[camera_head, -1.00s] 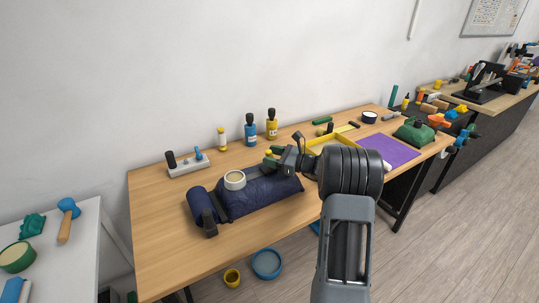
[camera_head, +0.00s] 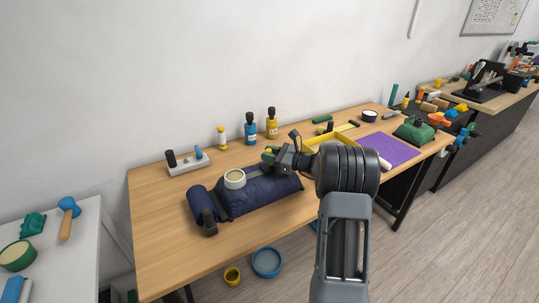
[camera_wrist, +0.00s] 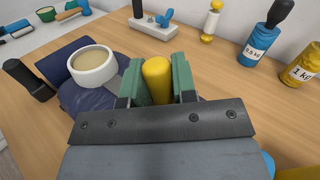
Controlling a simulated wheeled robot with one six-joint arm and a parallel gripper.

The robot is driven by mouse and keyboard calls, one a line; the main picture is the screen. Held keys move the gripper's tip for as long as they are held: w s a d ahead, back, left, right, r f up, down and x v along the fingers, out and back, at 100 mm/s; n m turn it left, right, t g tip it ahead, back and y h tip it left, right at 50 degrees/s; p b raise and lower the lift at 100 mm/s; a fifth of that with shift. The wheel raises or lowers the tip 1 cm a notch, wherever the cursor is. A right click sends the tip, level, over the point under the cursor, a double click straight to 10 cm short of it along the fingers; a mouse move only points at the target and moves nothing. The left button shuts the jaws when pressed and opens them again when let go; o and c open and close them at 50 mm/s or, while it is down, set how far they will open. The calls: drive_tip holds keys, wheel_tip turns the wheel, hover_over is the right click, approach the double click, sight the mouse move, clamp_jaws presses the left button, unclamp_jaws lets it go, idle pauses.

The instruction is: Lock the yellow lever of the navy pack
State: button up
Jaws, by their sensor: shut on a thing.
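The navy pack (camera_head: 262,193) lies on the wooden table with a rolled navy end at its left. A pale round ring-like piece (camera_head: 234,179) sits on top of it; this also shows in the wrist view (camera_wrist: 94,67). My gripper (camera_head: 269,155) is over the far right part of the pack. In the wrist view my gripper (camera_wrist: 158,82) has its green fingers shut on the yellow lever (camera_wrist: 158,80). The lever's rounded top shows between the fingers; its base is hidden by my gripper. In the head view the lever shows only as a small yellow spot.
A grey block with pegs (camera_head: 188,167) is at the back left. A yellow tray (camera_head: 330,143) and a purple mat (camera_head: 388,150) lie to the right.

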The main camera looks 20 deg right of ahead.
drive_tip(key=shift+s+a+f+n+g+h+b, duration=0.1)
drive_tip(key=shift+a+f+n+g+h+b, duration=0.1)
drive_tip(key=shift+a+n+g+h+b, duration=0.35)
drive_tip(key=shift+w+a+f+n+g+h+b, duration=0.15)
drive_tip(key=shift+n+h+b, duration=0.25)
drive_tip(key=shift+n+b, duration=0.35)
drive_tip(key=shift+s+a+f+n+g+h+b, duration=0.2)
drive_tip(key=shift+a+n+g+h+b, duration=0.1)
drive_tip(key=shift+n+h+b, duration=0.3)
drive_tip(key=o, duration=0.9)
drive_tip(key=shift+d, duration=0.1)
drive_tip(key=v, duration=1.3)
drive_tip(key=shift+s+d, duration=0.25)
